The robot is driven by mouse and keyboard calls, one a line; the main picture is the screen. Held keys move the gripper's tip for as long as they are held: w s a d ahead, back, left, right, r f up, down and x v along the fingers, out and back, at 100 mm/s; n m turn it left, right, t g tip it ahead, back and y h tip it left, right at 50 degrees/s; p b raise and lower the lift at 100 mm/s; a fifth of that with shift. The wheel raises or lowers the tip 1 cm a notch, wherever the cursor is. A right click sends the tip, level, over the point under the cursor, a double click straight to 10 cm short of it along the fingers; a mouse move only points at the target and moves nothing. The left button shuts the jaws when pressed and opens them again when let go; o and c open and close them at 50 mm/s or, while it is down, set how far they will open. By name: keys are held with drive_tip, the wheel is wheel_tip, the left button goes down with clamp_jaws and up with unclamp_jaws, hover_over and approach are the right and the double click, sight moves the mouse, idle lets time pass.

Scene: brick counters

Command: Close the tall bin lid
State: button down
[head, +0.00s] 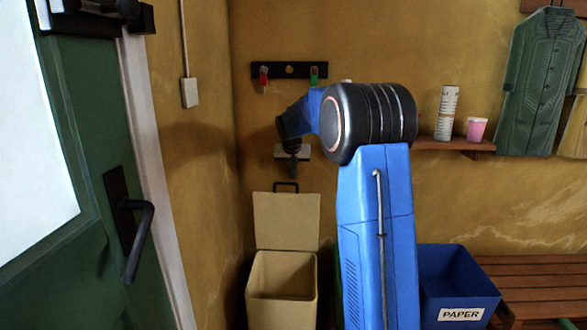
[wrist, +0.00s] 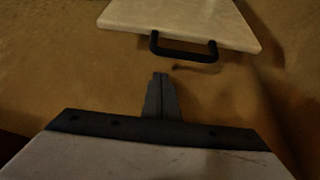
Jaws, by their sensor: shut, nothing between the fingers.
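The tall bin (head: 283,290) is cream and stands against the wall, left of my blue arm. Its lid (head: 287,222) stands open, raised upright at the back, with a black handle (head: 286,187) on its top edge. My gripper (head: 293,172) points down just above the handle, with its fingers shut and empty. In the wrist view the shut fingertips (wrist: 160,76) are close to the handle (wrist: 184,50) but appear apart from it. The lid (wrist: 185,18) also shows at the top of the wrist view.
A blue paper box (head: 452,285) and a slatted wooden bench (head: 530,285) stand on the right. A shelf (head: 460,146) holds cups. A key rack (head: 289,70) hangs above my gripper. A green door (head: 85,150) with a black handle is on the left.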

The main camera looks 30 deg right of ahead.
drive_tip(key=shift+s+a+f, duration=0.1)
drive_tip(key=shift+s+a, duration=0.3)
drive_tip(key=shift+s, duration=0.2)
drive_tip(key=shift+s+a+f, duration=0.1)
drive_tip(key=shift+s+a, duration=0.3)
drive_tip(key=shift+s, duration=0.2)
